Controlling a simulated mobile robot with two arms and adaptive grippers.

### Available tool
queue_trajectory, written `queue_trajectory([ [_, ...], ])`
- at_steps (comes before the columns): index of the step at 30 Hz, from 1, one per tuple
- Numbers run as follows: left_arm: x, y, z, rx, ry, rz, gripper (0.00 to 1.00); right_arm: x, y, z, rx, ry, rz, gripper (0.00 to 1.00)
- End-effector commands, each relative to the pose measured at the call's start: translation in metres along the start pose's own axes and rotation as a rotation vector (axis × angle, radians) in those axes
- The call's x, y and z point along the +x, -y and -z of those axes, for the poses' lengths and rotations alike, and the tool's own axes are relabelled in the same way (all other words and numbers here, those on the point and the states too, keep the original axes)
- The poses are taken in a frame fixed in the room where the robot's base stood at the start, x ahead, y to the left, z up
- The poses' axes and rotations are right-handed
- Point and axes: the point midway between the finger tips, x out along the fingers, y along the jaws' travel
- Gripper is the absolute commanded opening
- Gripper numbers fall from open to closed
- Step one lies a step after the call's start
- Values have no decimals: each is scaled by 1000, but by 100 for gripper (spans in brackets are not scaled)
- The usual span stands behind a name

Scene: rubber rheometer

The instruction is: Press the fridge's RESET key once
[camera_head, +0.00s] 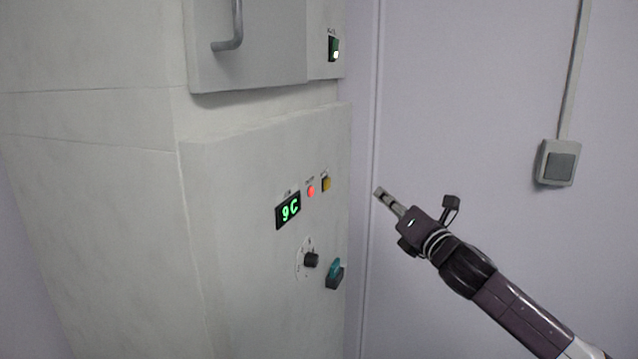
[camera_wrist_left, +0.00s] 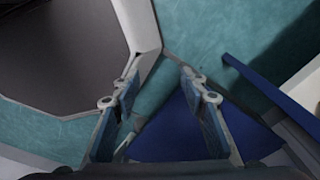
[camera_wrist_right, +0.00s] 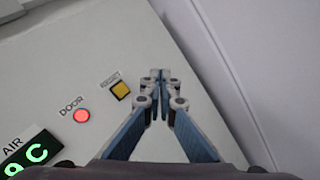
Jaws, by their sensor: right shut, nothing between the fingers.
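The fridge (camera_head: 240,270) is a pale cabinet with a control panel on its front. My right gripper (camera_head: 379,192) is shut and empty, apart from the panel, to the right of the yellow key. Its closed fingertips show in the right wrist view (camera_wrist_right: 160,76), right of the key. My left gripper (camera_wrist_left: 157,78) is open and empty, seen only in the left wrist view.
Left of the key are a lit red DOOR lamp (camera_head: 311,191) and a green display (camera_head: 288,210) reading 9C. Below are a black knob (camera_head: 311,260) and a teal switch (camera_head: 335,273). A handle (camera_head: 236,28) juts out above. A wall switch (camera_head: 558,163) is at right.

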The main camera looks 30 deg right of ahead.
Motion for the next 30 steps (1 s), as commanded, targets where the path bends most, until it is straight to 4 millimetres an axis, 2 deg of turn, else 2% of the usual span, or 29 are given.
queue_trajectory([
  [4,0,0,0,0,0,0,40,-2,-10,-5,-28,5,-15,0],
  [17,-2,2,0,1,1,2,40,1,-12,-5,-25,8,-16,0],
  [30,-17,2,1,1,1,2,40,40,-42,24,-22,7,-19,0],
])
